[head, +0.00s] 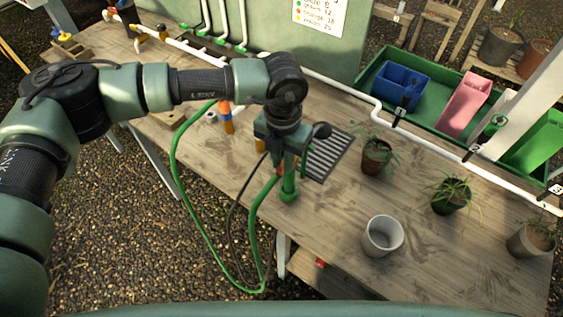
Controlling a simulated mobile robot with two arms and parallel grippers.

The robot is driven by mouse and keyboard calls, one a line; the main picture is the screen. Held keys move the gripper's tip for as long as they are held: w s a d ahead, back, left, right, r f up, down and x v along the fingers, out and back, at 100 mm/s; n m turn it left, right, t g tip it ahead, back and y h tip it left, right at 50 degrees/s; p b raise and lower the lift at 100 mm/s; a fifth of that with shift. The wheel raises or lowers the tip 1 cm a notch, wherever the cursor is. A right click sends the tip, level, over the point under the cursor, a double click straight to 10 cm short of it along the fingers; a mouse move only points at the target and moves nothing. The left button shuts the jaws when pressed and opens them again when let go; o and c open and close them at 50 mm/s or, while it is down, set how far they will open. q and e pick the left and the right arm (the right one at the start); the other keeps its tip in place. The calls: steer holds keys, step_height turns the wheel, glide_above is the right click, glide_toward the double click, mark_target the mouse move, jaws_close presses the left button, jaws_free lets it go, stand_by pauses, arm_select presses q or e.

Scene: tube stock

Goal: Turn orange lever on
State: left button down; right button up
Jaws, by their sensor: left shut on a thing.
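My left gripper (284,150) is over the middle of the wooden table, pointing down. It is shut on a green hose fitting (289,188), whose lower end shows below the fingers. A green hose (176,165) loops below the table's front edge and up to this spot. A small orange-yellow piece (162,32) sits by the white pipe at the far left; I cannot tell if it is the orange lever or how it is turned. A small orange part also shows beside the gripper, partly hidden. My right gripper is not in view.
On the table (330,215) are a dark slotted tray (328,158), a white pot (382,236), potted plants (377,156) and an orange-and-blue fitting (227,118). A white pipe (430,140) runs along the back. A green trough (378,75) holds coloured bins.

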arm_select(q)
steer(key=shift+w+d+n+b, duration=0.15)
steer(key=shift+d+n+b, duration=0.65)
steer(key=shift+n+b, duration=2.4)
steer(key=shift+w+d+n+b, duration=0.2)
steer(key=shift+d+n+b, duration=0.55)
steer(key=shift+n+b, duration=2.4)
steer(key=shift+w+d+n+b, duration=0.15)
steer(key=shift+d+n+b, duration=0.65)
steer(key=shift+n+b, duration=2.35)
steer(key=shift+m+b, duration=1.1)
steer(key=shift+b, duration=0.05)
steer(key=shift+r, duration=0.1)
steer(key=c, duration=1.4)
jaws_free()
steer(key=shift+o, duration=0.2)
step_height(320, 180, up, 8)
steer(key=shift+b, duration=0.35)
